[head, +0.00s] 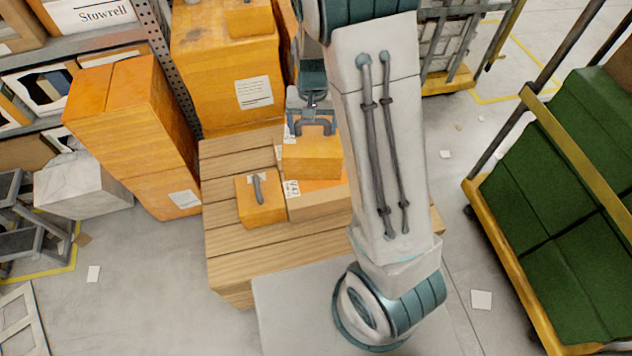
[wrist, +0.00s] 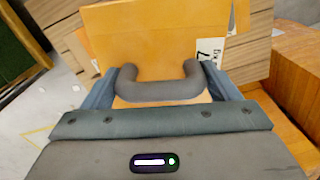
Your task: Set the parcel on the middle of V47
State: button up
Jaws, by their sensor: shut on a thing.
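The parcel (head: 312,158) is an orange cardboard box with a grey loop handle on top. My gripper (head: 312,122) is shut on this handle from above. In the wrist view the grey handle (wrist: 160,88) lies between my two blue fingers, with the parcel's orange face (wrist: 145,40) beyond it. In the head view the parcel appears over a wider, lower box (head: 318,204); I cannot tell whether they touch.
A wooden slatted platform (head: 235,245) carries the boxes, including a small handled box (head: 262,208). Its front left is bare. Tall orange boxes (head: 130,110) and a rack stand left and behind. A cart with green loads (head: 560,200) stands right.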

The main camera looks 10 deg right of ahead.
jog(key=s+a+f+m+b, duration=0.3)
jog(key=s+f+m+b, duration=0.3)
jog(key=s+m+b, duration=0.35)
jog(key=shift+m, duration=0.65)
jog(key=w+d+f+b, duration=0.1)
jog(key=w+f, duration=0.1)
jog(key=w, duration=0.1)
jog(key=w+d+f, duration=0.2)
jog(key=w, duration=0.2)
jog(key=w+d+f+b, duration=0.1)
jog(key=w+f, duration=0.1)
jog(key=w, duration=0.2)
jog(key=shift+w+d+f+b, duration=0.25)
jog(key=shift+d+f+b, duration=0.05)
jog(key=shift+d+f, duration=0.1)
jog(key=shift+f+b, duration=0.45)
jog(key=shift+f, duration=1.6)
